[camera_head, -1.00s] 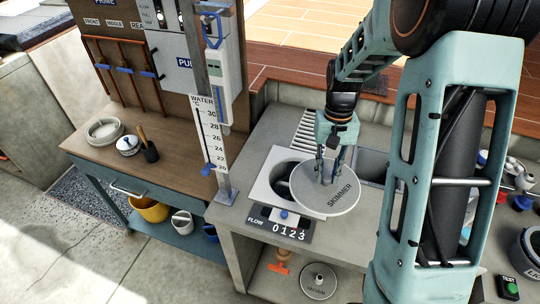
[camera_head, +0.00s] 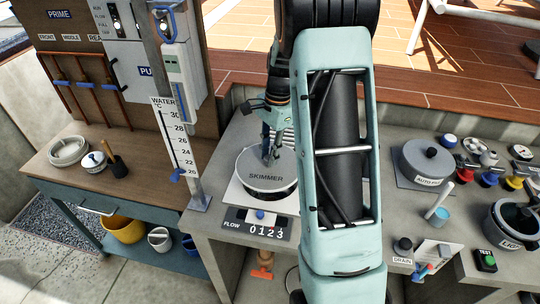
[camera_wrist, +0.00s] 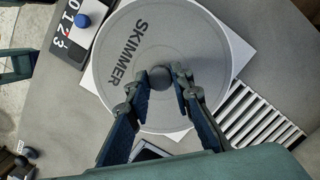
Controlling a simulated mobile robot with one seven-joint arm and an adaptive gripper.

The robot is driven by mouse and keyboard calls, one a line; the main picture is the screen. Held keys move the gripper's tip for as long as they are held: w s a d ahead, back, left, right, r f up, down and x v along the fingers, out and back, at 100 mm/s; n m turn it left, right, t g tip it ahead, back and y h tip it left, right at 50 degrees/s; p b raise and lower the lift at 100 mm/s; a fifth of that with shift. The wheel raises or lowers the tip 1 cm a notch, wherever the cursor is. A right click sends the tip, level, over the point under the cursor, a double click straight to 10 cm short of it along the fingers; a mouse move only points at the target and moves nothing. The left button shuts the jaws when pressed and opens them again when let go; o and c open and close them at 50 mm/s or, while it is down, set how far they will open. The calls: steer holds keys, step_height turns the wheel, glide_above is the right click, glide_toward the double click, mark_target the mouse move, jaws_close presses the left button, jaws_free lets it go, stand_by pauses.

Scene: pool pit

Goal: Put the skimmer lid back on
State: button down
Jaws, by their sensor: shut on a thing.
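The round grey skimmer lid (camera_head: 265,178), lettered SKIMMER, is over the skimmer opening in the square white plate (camera_head: 242,203). It looks level and covers the hole; I cannot tell whether it is fully seated or slightly above the rim. My gripper (camera_head: 271,152) is shut on the lid's round knob. In the wrist view, my gripper (camera_wrist: 162,86) has its two fingers on either side of the dark knob (camera_wrist: 159,77), and the lid (camera_wrist: 190,45) shows nearly whole. The white plate (camera_wrist: 238,50) shows around its edge. The opening itself is hidden.
A flow counter (camera_head: 255,225) with a blue knob sits in front of the plate. The water gauge post (camera_head: 199,196) stands to the left. A slotted grate (camera_wrist: 255,118) lies beside the plate. A grey lidded pot (camera_head: 427,160) and small items crowd the right counter.

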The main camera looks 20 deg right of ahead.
steer(key=shift+w+d+f+m, duration=0.1)
steer(key=shift+d+m, duration=0.25)
steer(key=shift+m, duration=0.15)
steer(key=shift+a+f+b, duration=0.1)
steer(key=shift+f+b, duration=1.35)
steer(key=shift+f, duration=0.35)
steer(key=shift+f, duration=0.35)
steer(key=shift+f+b, duration=0.3)
steer(key=shift+f, duration=0.15)
steer(key=shift+f, duration=0.35)
stand_by(0.5)
steer(key=c, duration=1.5)
jaws_free()
steer(key=shift+o, duration=0.2)
steer(key=shift+r, duration=0.1)
